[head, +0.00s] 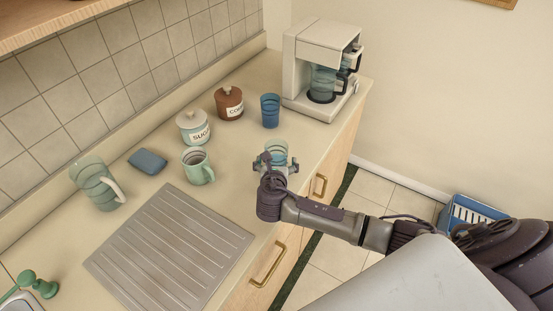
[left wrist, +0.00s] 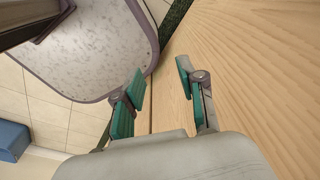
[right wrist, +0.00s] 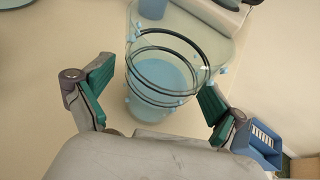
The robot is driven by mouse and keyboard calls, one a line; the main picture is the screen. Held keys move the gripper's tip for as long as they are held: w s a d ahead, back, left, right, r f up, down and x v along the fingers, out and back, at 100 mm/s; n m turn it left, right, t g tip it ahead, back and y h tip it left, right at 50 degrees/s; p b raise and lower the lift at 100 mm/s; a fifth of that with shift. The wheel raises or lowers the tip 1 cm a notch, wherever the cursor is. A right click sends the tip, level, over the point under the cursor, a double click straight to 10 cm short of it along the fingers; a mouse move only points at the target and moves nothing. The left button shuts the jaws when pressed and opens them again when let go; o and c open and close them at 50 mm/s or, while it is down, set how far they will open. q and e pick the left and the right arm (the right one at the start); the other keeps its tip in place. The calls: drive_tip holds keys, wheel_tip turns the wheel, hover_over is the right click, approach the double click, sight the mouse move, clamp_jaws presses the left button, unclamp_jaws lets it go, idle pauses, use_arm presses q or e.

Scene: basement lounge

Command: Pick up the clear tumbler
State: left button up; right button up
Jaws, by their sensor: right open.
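The clear tumbler (head: 278,148) stands on the counter in the head view, partly hidden by my right gripper (head: 277,165). In the right wrist view the tumbler (right wrist: 165,75) is see-through and bluish with dark rings. There it lies between the two spread green-padded fingers of my right gripper (right wrist: 157,90), with a visible gap at the left finger; the right finger is close to its wall, and contact is unclear. My left gripper (left wrist: 160,80) is open and empty in the left wrist view, beside the wooden cabinet front, and is outside the head view.
A blue cup (head: 270,110) stands behind the tumbler, near the coffee maker (head: 318,65). A mug (head: 198,166), sugar jar (head: 193,127), brown jar (head: 229,103), pitcher (head: 95,183) and blue cloth-like block (head: 147,160) stand left. A metal drainboard (head: 168,245) lies in front.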

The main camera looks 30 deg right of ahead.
drive_tip(key=shift+w+d+f, duration=0.15)
drive_tip(key=shift+w+f, duration=0.1)
drive_tip(key=shift+w, duration=0.05)
drive_tip(key=c, duration=1.4)
drive_tip(key=shift+r, duration=0.1)
drive_tip(key=shift+c, duration=0.7)
drive_tip(key=shift+r, duration=0.1)
